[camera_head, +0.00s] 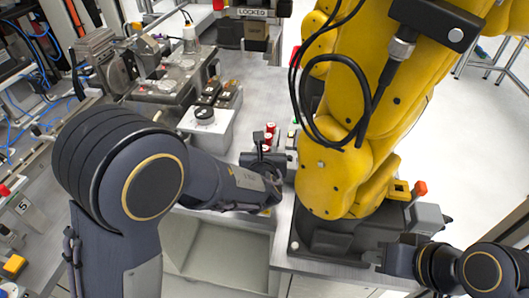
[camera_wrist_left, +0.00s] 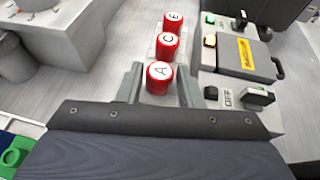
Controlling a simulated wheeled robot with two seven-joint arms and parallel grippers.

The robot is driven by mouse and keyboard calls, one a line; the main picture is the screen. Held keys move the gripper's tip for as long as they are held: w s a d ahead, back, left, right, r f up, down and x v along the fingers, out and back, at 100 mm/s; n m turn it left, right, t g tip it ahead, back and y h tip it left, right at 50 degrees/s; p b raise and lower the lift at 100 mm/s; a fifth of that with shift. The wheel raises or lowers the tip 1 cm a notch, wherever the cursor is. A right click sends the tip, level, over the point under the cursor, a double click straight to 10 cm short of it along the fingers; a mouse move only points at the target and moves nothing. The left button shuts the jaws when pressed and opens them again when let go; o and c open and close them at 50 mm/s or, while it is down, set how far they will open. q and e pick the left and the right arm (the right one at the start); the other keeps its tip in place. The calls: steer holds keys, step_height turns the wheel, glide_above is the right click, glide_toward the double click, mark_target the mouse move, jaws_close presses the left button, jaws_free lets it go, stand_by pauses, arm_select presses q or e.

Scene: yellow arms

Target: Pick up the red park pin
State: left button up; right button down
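Three red cylindrical pins with white lettered tops stand in a row in the left wrist view: A (camera_wrist_left: 159,78), C (camera_wrist_left: 167,45) and E (camera_wrist_left: 174,21). No label shows which is the park pin. My left gripper (camera_wrist_left: 160,82) is open, with one finger on each side of the A pin. I cannot tell whether either finger touches it. In the head view the left gripper (camera_head: 264,153) is at the near end of the row, where red pins (camera_head: 270,127) show beyond it. My right gripper (camera_head: 402,257) is at the lower right, its fingers unclear.
A grey switch box (camera_wrist_left: 237,55) with a yellow label stands close to the right of the pins, with an OFF switch unit (camera_wrist_left: 245,105) nearer. A large yellow robot arm (camera_head: 345,150) rises right of the pins. A white box (camera_head: 207,128) stands to their left.

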arm_select(q)
steer(key=c, duration=0.6)
steer(key=shift+r, duration=0.15)
steer(key=shift+r, duration=0.6)
step_height(320, 180, up, 6)
steer(key=shift+f+p, duration=0.2)
steer(key=shift+p, duration=0.55)
steer(key=w, duration=0.3)
steer(key=w+d, duration=0.1)
steer(key=w, duration=0.2)
steer(key=shift+w+d+f+b, duration=0.1)
steer(key=shift+w+b, duration=0.1)
steer(key=shift+b, duration=0.1)
steer(key=w, duration=0.3)
steer(key=w+d+p, duration=0.1)
steer(key=w, duration=0.3)
steer(key=w+d+p, duration=0.1)
steer(key=w, duration=0.3)
steer(key=shift+w+d, duration=0.15)
